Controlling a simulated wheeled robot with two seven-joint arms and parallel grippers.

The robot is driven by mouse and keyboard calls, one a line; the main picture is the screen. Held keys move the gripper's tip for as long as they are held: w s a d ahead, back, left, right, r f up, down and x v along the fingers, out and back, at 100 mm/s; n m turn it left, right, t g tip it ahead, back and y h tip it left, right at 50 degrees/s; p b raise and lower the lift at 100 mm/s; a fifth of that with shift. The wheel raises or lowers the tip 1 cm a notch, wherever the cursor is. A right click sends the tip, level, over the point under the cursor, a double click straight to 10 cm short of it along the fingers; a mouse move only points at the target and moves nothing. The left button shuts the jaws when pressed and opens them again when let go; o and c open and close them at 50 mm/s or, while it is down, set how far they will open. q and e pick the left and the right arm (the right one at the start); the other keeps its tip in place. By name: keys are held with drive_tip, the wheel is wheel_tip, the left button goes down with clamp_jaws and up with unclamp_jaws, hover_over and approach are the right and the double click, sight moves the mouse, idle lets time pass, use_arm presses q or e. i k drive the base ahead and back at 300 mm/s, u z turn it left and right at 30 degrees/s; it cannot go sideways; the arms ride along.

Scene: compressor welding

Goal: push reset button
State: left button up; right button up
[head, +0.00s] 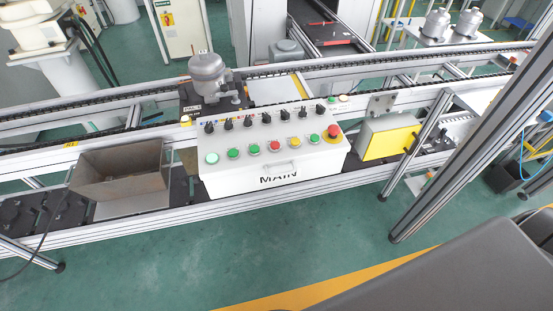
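The white control box marked MAIN (275,168) is mounted on the front of the conveyor line. Its sloped top has a row of black selector switches (247,119) and a front row of buttons. From left these are a pale green button (212,158), two green ones, a red button (275,146), a yellow button (295,142), a green button (314,139) and a red mushroom button (333,132) on yellow. The labels are too small to read, so I cannot tell which is reset. Neither gripper is in view, and nothing touches the panel.
A metal bin (122,172) stands left of the box. A grey compressor (208,73) sits on the conveyor behind it. Green floor (200,250) is clear in front. A dark grey shape fills the lower right corner.

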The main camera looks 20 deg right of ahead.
sight(295, 141)
drive_tip(key=z, duration=0.85)
drive_tip(key=k, duration=0.8)
drive_tip(key=u, duration=1.3)
